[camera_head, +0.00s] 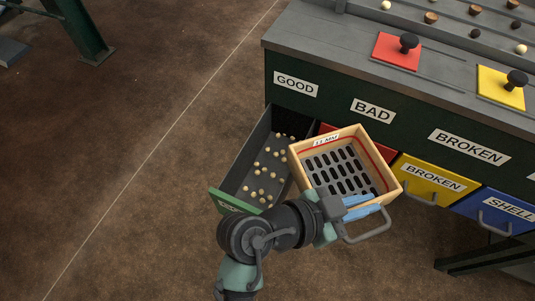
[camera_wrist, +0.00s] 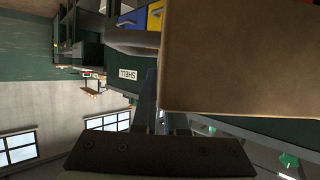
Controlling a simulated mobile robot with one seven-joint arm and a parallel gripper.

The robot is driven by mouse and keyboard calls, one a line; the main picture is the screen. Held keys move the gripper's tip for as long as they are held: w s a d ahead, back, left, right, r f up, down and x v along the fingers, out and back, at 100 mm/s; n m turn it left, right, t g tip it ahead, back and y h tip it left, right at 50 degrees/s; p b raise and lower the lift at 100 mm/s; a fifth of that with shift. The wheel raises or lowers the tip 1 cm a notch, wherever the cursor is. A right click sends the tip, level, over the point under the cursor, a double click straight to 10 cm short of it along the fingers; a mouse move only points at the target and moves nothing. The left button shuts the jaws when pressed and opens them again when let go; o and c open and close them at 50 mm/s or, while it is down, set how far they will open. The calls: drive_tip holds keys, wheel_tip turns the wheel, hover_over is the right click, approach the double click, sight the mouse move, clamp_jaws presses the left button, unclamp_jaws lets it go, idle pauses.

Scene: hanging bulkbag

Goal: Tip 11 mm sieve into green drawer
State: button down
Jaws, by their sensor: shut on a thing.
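The 11 mm sieve (camera_head: 385,178) is a wooden square frame with a slotted grey bottom and a labelled rim. No pieces show on its slots. The sieve is held at the right edge of the green drawer (camera_head: 232,202) and in front of the red drawer, looking close to level. The green drawer is pulled out and holds several small pale pieces on its floor. In the wrist view the sieve's wooden wall (camera_wrist: 240,60) fills the upper right, and my gripper (camera_wrist: 158,100) is below left.
The red drawer (camera_head: 388,151) is partly hidden behind the sieve. The yellow drawer (camera_head: 430,180) and blue drawer (camera_head: 497,212) are shut, with protruding handles. The machine's top (camera_head: 340,45) carries red and yellow plates with black knobs.

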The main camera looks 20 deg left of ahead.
drive_tip(key=d+r+p, duration=0.1)
drive_tip(key=d, duration=0.1)
drive_tip(key=d+r+p, duration=0.1)
drive_tip(key=d, duration=0.1)
drive_tip(key=d+r, duration=0.1)
drive_tip(key=d, duration=0.1)
drive_tip(key=shift+p, duration=0.4)
